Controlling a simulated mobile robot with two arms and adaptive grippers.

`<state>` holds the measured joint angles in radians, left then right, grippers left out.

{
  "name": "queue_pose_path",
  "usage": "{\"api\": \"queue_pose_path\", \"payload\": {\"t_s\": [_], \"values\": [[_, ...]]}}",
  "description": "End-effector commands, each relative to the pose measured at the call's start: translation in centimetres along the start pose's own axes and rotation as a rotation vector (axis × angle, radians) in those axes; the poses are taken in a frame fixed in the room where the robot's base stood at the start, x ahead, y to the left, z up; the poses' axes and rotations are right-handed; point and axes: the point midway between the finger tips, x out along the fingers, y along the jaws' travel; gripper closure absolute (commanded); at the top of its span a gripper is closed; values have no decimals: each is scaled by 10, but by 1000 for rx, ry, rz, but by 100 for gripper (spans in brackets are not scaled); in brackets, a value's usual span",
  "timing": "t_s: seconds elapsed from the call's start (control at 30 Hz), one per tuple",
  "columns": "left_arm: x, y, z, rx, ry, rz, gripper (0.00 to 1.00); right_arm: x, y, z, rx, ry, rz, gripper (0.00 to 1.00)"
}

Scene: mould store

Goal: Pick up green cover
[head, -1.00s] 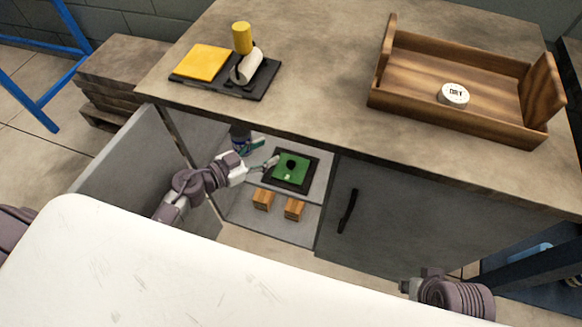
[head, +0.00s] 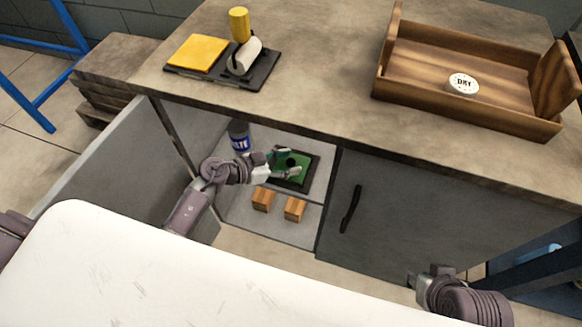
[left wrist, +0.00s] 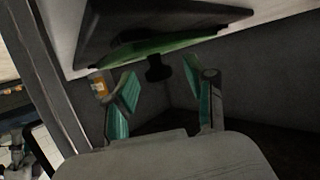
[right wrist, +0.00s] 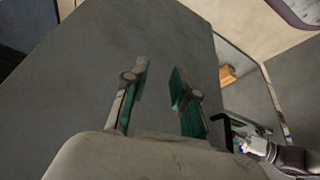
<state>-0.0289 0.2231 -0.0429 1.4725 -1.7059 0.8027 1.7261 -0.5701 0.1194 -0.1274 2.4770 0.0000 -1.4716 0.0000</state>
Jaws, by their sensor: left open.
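The green cover (head: 304,171) has a dark round knob and lies in a black square frame (head: 316,163) on the upper shelf inside the open cabinet. My left gripper (head: 287,164) is open over it, its fingers partly hiding the cover. In the left wrist view the green cover (left wrist: 150,48) is seen edge-on, with its dark knob (left wrist: 158,70) between the spread fingertips. I cannot tell whether they touch it. My right gripper (right wrist: 160,72) is open and empty, in front of the shut grey door.
A dark bottle with a blue label (head: 239,137) stands left of the frame, near my left arm. Two wooden blocks (head: 263,199) sit on the lower shelf. The open cabinet door (head: 115,172) is on the left. The countertop (head: 315,70) overhangs the shelf.

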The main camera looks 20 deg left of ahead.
Motion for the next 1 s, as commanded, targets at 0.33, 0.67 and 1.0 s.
{"api": "queue_pose_path", "payload": {"t_s": [0.33, 0.67, 1.0], "values": [[0, 0, 0, 0, 0, 0, 76, 0, 0, 0, 0, -1, 0, 73], [-1, 0, 0, 0, 0, -1, 100, 0, 0, 0, 0, -1, 1, 73], [-6, 0, -15, 1, 0, 0, 100, -12, 1, 11, 2, -71, 2, 73]]}}
